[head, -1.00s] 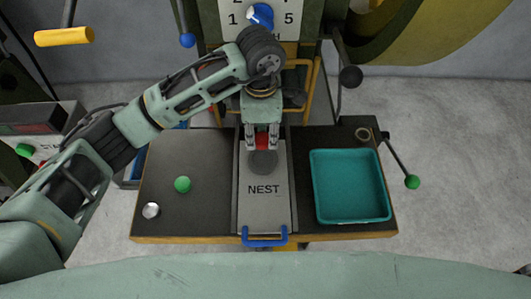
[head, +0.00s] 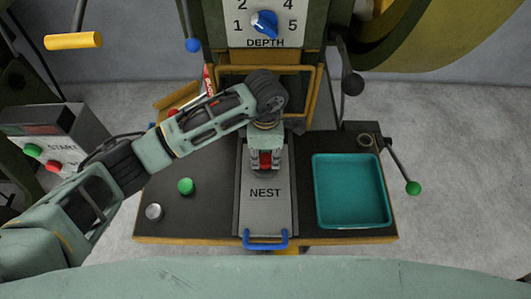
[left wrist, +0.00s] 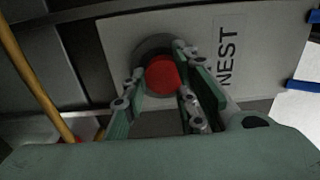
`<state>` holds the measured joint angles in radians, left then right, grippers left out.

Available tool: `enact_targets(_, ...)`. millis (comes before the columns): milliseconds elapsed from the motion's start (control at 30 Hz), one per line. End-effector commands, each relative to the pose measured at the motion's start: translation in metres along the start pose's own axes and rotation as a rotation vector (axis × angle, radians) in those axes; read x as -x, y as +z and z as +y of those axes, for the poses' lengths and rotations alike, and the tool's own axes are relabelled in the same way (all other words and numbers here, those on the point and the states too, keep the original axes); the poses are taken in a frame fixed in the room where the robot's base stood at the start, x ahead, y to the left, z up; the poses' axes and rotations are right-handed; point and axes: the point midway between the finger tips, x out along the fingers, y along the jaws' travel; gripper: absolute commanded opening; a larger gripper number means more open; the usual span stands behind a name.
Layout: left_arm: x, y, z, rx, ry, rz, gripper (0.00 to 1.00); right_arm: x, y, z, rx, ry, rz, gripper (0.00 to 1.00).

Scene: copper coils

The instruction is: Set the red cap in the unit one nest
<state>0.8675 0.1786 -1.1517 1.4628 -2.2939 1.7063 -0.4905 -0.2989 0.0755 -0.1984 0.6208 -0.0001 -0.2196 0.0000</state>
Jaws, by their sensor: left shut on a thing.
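My left gripper (head: 265,168) is shut on the red cap (head: 265,159). In the left wrist view the red cap (left wrist: 163,75) sits between the two fingers (left wrist: 160,88). The cap is over the round dark nest recess (left wrist: 156,46) in the grey plate marked NEST (head: 265,212). I cannot tell whether the cap touches the recess. In the head view the gripper hides most of the recess. My right gripper is not in view.
A green cap (head: 186,186) and a silver cap (head: 154,211) lie on the dark table left of the plate. A teal tray (head: 352,221) is on the right, with a small ring (head: 365,140) behind it. A blue handle (head: 265,241) is at the plate's front.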

Motion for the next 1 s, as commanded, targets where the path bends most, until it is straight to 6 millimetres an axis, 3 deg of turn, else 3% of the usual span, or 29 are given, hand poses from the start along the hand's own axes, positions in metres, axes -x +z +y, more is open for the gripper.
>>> enact_targets(67, -0.004, 0.000, 0.000, 0.000, 0.001, 0.000, 0.03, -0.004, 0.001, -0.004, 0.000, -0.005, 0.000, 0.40)
enact_targets(100, -0.004, 0.000, 0.000, 0.000, 0.001, 0.000, 0.27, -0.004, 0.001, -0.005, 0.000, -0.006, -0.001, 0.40)
enact_targets(300, -0.003, 0.000, 0.000, 0.000, 0.000, 0.000, 0.45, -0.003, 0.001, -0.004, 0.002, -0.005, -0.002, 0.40)
enact_targets(667, 0.001, 0.000, 0.000, 0.000, 0.000, 0.000, 0.45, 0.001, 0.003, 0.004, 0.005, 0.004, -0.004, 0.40)
enact_targets(767, 0.010, 0.000, 0.000, 0.000, -0.001, -0.001, 0.45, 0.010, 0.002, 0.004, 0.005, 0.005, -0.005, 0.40)
enact_targets(1000, 0.055, 0.000, 0.002, -0.001, 0.007, -0.001, 0.45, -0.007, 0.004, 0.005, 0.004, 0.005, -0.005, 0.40)
